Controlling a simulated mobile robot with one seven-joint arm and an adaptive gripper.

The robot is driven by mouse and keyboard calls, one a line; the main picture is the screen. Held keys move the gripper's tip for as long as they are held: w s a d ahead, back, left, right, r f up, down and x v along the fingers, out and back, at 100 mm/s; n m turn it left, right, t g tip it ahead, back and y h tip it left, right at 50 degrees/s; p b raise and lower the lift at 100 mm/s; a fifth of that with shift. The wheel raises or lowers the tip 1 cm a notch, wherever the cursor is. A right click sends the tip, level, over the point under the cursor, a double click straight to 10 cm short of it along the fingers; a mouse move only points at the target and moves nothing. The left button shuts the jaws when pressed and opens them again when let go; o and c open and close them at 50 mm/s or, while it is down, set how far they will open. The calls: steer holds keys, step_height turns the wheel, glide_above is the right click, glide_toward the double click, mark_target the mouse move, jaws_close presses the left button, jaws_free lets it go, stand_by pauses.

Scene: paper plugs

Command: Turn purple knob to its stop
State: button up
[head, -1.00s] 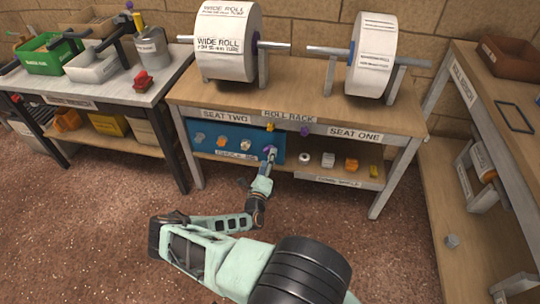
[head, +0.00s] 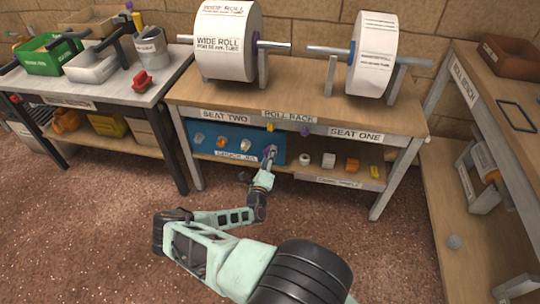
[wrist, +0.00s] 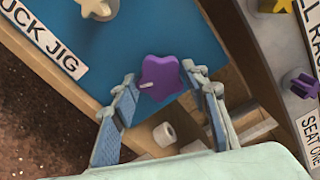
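A purple star-shaped knob (wrist: 160,77) sits on the blue panel (wrist: 195,50) labelled as a jig; a short pale mark shows near its lower left edge. The panel also shows in the head view (head: 213,133), on the front of the roll rack. My gripper (wrist: 163,80) is open, with one finger on each side of the purple knob. In the wrist view gaps show between the knob and both fingertips. In the head view my gripper (head: 271,152) is at the panel's right end and mostly hides the knob.
Another purple knob (wrist: 301,84) and a yellow one (wrist: 274,5) are on the rack's front edge. Other knobs, one pale yellow (wrist: 97,7), share the panel. A white ring (head: 305,159) and small blocks stand on the shelf right of my gripper.

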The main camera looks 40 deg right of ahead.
steer(key=c, duration=0.5)
steer(key=n+b, duration=0.2)
steer(key=n, duration=0.2)
steer(key=shift+b, duration=0.3)
steer(key=o, duration=1.2)
steer(key=shift+p+v, duration=0.8)
steer(key=shift+v, duration=1.2)
